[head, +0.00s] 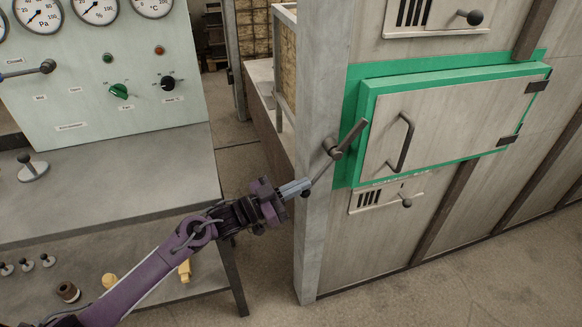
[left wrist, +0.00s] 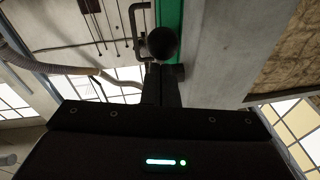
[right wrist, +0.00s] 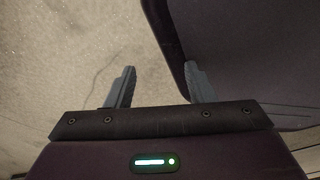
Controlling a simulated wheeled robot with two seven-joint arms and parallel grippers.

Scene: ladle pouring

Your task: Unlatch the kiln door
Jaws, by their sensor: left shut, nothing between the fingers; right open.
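The kiln door (head: 455,115) is a pale panel in a green frame at the right of the head view, and looks closed. It has a dark pull handle (head: 403,145) and hinges on its right. The latch lever (head: 342,143) sits at the door's left edge. One arm points up-right over the frame, and a thin rod runs down-left to a dark knob (head: 305,193). My left gripper (head: 303,186) is shut and empty beside that knob; contact is unclear. A dark ball (left wrist: 162,42) is just ahead of its fingers in the left wrist view. My right gripper (right wrist: 160,70) is open and empty.
A control panel (head: 110,80) with gauges and knobs stands at the left above a grey bench (head: 120,185). Small vents with knobs sit above and below the door. A grey post (head: 310,240) stands left of the door. Floor is clear in front.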

